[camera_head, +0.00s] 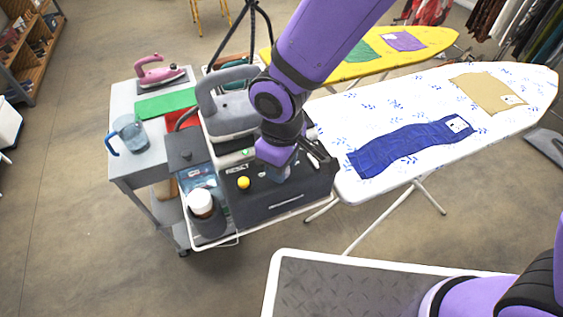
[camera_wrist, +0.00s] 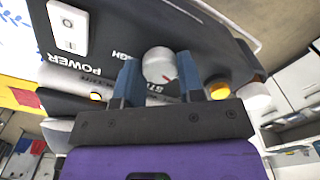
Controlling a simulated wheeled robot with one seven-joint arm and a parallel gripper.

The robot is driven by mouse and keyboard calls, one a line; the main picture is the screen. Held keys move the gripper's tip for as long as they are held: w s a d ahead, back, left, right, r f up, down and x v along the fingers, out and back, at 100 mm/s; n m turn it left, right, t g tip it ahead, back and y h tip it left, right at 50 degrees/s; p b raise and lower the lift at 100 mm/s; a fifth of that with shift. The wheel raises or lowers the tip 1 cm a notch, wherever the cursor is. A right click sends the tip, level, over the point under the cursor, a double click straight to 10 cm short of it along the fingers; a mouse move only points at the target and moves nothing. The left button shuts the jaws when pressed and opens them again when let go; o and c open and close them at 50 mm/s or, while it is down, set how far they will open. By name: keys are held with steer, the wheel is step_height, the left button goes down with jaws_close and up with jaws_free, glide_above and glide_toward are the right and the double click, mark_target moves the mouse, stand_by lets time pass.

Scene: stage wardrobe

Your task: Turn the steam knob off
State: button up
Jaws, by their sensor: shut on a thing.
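Part of the "STEAM" lettering is covered by the fingers, and "HIGH" shows beside the knob. In the head view my gripper (camera_head: 281,172) is at the station's front panel and hides most of the knob.
A yellow button (camera_head: 243,183) by "RESET" and a white power switch (camera_wrist: 68,26) flank the knob. A grey iron (camera_head: 230,112) rests on the station. An ironing board (camera_head: 400,110) is close right.

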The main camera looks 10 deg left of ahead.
steer(key=o, duration=0.9)
step_height(320, 180, up, 11)
steer(key=shift+f, duration=0.1)
stand_by(0.5)
